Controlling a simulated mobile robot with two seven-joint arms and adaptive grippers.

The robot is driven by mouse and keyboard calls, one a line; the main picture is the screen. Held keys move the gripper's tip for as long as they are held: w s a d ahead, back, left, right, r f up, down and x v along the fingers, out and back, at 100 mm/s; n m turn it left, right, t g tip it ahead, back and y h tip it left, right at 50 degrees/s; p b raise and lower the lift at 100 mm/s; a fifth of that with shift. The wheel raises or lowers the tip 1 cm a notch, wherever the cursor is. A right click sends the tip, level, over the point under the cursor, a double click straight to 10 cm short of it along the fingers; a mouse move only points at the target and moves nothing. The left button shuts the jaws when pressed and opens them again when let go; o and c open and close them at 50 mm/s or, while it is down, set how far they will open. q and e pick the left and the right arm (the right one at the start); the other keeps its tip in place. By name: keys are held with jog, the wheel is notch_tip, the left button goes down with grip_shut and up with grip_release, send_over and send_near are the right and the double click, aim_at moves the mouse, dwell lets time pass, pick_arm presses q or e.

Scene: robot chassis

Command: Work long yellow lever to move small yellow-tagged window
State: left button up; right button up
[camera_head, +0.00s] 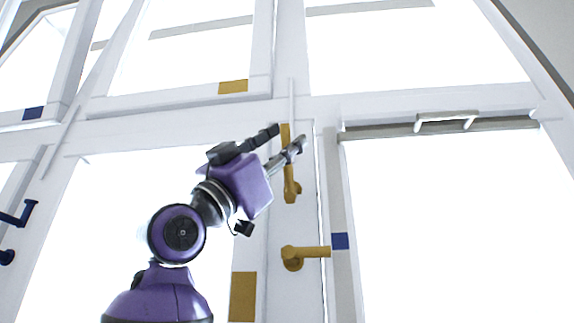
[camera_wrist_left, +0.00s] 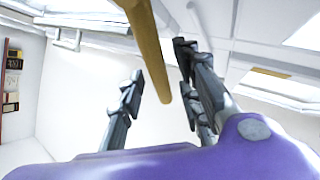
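The long yellow lever (camera_head: 290,186) stands upright on the white frame post in the middle of the head view. It also shows in the left wrist view (camera_wrist_left: 150,50), coming down from the top edge between the fingers. My left gripper (camera_head: 288,137) is open, with one finger on each side of the lever's upper part. In the wrist view a gap shows between the lever and the left finger; whether the right fingers touch it I cannot tell. The small yellow-tagged window (camera_head: 233,86) is the upper pane at the left of the post. My right gripper is not in view.
A short yellow handle (camera_head: 305,253) points right just below the lever. A blue tag (camera_head: 340,241) is beside it. A larger yellow tag (camera_head: 243,297) is on the lower left panel. A blue lever (camera_head: 20,218) is at the far left, and a white bar handle (camera_head: 446,121) at the right.

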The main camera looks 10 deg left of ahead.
pick_arm(q)
jog(key=v, duration=1.1)
jog(key=shift+s+a, duration=0.1)
